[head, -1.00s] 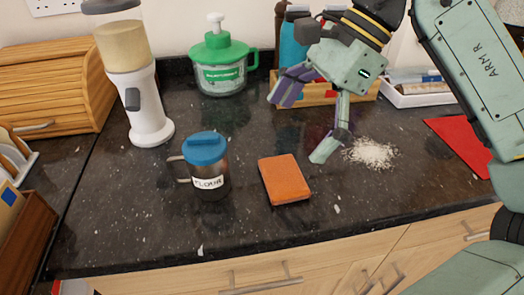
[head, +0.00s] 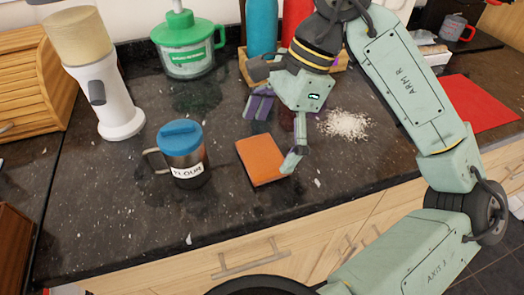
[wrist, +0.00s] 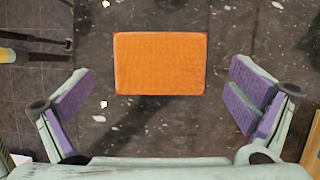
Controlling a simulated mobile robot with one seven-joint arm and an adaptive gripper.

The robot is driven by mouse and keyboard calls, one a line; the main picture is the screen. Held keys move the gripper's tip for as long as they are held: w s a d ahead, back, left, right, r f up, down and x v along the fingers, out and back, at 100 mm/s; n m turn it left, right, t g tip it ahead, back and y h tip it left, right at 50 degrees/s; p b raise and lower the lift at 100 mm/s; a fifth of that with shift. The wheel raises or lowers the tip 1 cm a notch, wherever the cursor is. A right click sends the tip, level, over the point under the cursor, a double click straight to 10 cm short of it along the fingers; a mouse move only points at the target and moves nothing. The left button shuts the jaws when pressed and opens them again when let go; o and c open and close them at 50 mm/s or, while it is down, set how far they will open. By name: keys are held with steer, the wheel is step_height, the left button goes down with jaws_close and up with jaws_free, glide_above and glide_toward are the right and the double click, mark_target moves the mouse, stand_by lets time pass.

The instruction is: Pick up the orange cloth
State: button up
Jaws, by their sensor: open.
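The orange cloth (head: 262,160) is a flat folded rectangle lying on the dark granite counter, right of the flour shaker. In the wrist view the cloth (wrist: 160,63) lies ahead of and between the purple-padded fingers. My gripper (head: 279,134) is open and empty. In the head view it is just above and beyond the cloth, with one finger over the cloth's right edge. The wrist view shows my gripper (wrist: 160,110) with both fingers apart from the cloth.
A flour shaker (head: 184,158) with a blue lid stands left of the cloth. A white grinder (head: 108,100) and a green-lidded container (head: 187,50) stand behind. White grains (head: 345,124) lie scattered to the right, near a red mat (head: 478,103). The counter's front edge is close to the cloth.

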mark_target(262, 157)
steer(key=shift+x, duration=1.15)
steer(key=shift+c, duration=0.6)
steer(key=c, duration=1)
